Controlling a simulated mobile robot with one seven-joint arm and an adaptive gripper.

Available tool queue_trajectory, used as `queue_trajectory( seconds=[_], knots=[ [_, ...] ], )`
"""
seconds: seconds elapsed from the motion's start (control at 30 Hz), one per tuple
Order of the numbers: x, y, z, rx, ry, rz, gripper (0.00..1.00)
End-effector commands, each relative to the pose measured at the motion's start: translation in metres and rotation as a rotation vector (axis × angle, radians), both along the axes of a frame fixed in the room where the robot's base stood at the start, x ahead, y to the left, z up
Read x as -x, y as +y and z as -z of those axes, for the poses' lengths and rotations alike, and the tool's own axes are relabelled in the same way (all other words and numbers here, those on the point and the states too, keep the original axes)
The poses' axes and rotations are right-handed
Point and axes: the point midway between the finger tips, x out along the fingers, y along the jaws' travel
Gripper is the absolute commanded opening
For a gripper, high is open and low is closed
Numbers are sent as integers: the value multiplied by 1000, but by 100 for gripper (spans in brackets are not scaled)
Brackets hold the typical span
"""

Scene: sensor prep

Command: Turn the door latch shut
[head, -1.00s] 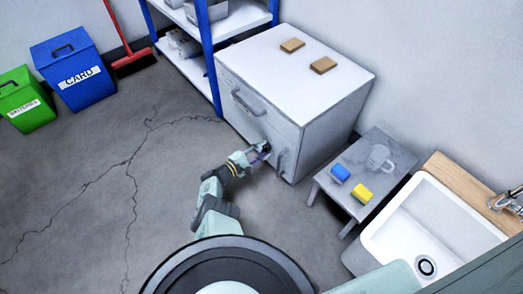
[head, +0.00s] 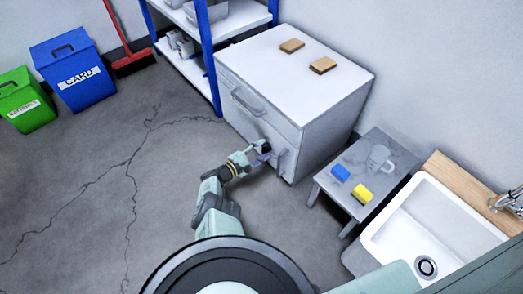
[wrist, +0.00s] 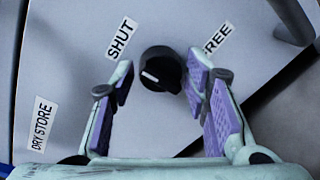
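The door latch is a round black knob (wrist: 160,70) with a short white mark on its lower left side in the wrist view. It sits on the grey cabinet door. A SHUT label (wrist: 121,38) is above left of it and a FREE label (wrist: 217,38) above right, partly hidden by a finger. My gripper (wrist: 162,72) is open, with purple-padded fingers on either side of the knob. The right finger looks close to it; a gap shows on the left. I cannot tell whether either touches. In the head view my gripper (head: 263,152) is at the cabinet front (head: 294,128), hiding the knob.
A DRY STORE label (wrist: 44,124) is on the door. A bar handle (head: 247,101) is higher on the cabinet front. A low grey table (head: 359,184) and a sink (head: 395,226) stand to the right.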

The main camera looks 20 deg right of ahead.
Motion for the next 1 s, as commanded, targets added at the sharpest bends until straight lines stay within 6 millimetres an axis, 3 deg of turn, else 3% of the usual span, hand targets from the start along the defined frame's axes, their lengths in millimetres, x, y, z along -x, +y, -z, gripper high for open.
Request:
queue_trajectory(
  seconds=[0.13,0.47,0.73,1.0],
  knots=[
    [0,0,0,-1,0,-1,54],
    [-1,2,0,-2,-2,-3,54],
    [-2,20,-2,-9,-14,-8,54],
    [10,36,-3,-2,-4,-4,54]
  ],
)
